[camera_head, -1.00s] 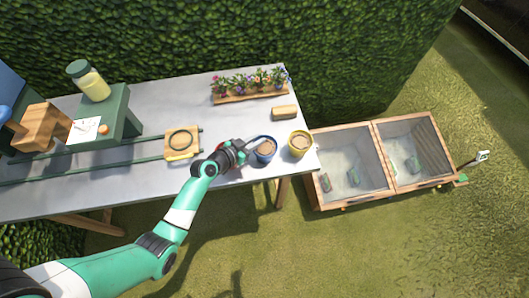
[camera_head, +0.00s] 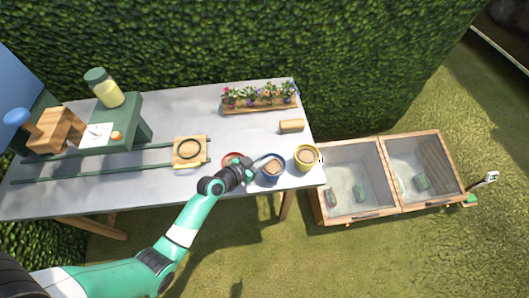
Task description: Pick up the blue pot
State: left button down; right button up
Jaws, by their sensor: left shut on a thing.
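The blue pot (camera_head: 272,170), filled with brown soil, is at the front right of the grey table (camera_head: 200,119). My left gripper (camera_head: 258,167) reaches it from the left and is shut on its near-left rim. The pot looks upright; I cannot tell whether its base touches the table. My right gripper is not in view.
A yellow pot (camera_head: 306,157) stands close to the right of the blue pot. A red pot (camera_head: 232,160) is partly hidden behind my left gripper. A flower tray (camera_head: 260,105) and a tan block (camera_head: 291,126) lie farther back. A wooden cold frame (camera_head: 325,205) stands right of the table.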

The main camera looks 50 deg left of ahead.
pick_arm(q)
jog(key=s+d+p, duration=0.4)
jog(key=s+d, duration=0.4)
jog(key=d, duration=0.5)
jog(key=shift+s+p, duration=0.25)
jog(key=shift+p, duration=0.15)
